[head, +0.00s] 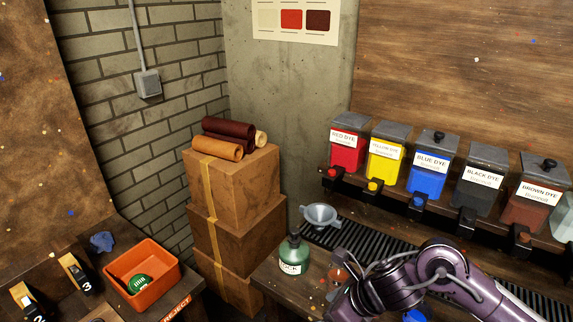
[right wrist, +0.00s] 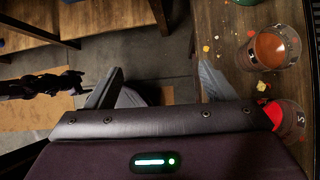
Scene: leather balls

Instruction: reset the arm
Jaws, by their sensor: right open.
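My right arm (head: 440,275) comes in from the lower right in the head view and bends down over the bench; its gripper is not clearly visible there. In the right wrist view my right gripper (right wrist: 160,82) has its two fingers wide apart, with nothing between them. The right-hand finger is close to the bench edge, and floor shows below the gap. My left gripper is not in the head view. A dark jointed shape at the left of the right wrist view is too unclear to identify.
A cup of orange-brown liquid (right wrist: 270,48) stands on the bench near my right gripper. Dye dispensers (head: 430,175) line the back. An orange bin (head: 165,262) holds a green ball (head: 138,284).

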